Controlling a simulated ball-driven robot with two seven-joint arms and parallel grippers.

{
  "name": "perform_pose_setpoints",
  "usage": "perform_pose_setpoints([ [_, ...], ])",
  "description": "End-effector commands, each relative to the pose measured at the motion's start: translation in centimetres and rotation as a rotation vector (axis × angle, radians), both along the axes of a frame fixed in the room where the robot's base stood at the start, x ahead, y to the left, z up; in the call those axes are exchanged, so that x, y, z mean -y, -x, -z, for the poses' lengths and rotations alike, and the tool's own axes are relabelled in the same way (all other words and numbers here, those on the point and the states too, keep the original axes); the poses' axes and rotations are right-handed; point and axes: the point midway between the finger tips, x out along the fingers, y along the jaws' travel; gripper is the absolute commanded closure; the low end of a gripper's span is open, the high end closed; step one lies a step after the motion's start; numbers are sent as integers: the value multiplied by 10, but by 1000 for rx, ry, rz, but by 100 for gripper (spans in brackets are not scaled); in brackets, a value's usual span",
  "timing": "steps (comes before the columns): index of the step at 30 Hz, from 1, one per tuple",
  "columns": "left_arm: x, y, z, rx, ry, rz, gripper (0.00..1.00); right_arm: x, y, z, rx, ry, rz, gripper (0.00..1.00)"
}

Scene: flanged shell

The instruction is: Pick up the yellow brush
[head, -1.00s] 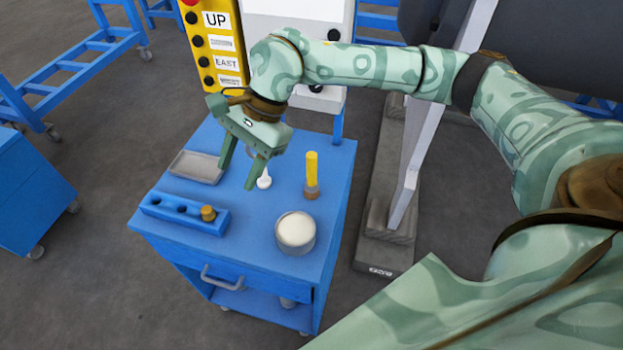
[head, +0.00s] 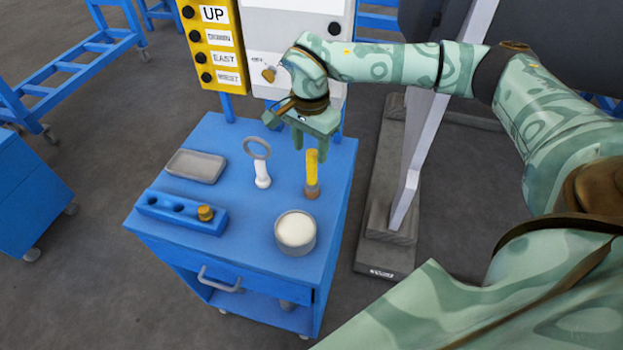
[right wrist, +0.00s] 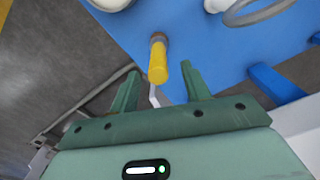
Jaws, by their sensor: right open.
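The yellow brush (head: 312,172) stands upright on the blue cart top (head: 262,240), yellow handle up and its grey-brown end down. In the right wrist view the brush (right wrist: 158,62) shows between and beyond the fingertips. In the right wrist view the fingers (right wrist: 160,80) stand apart on either side of the handle, and no contact is visible. My left gripper is not in view.
A white-handled ring tool (head: 262,170) stands left of the brush. A round tub with pale contents (head: 295,232) is in front. A grey tray (head: 197,166) and a blue holder block (head: 165,207) with a brass piece (head: 206,213) lie left. A yellow button panel (head: 215,50) rises behind.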

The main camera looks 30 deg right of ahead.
Motion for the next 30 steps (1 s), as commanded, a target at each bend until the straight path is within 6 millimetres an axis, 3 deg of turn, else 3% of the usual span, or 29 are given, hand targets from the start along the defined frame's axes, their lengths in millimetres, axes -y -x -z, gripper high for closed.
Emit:
perform_pose_setpoints([
  [7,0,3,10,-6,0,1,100,2,2,42,-3,-1,0,53],
  [16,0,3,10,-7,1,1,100,2,2,47,0,0,0,53],
  [17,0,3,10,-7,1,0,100,2,2,47,0,0,0,58],
  [21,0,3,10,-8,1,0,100,2,2,47,-1,0,0,97],
  [30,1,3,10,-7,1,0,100,3,2,46,0,0,0,100],
])
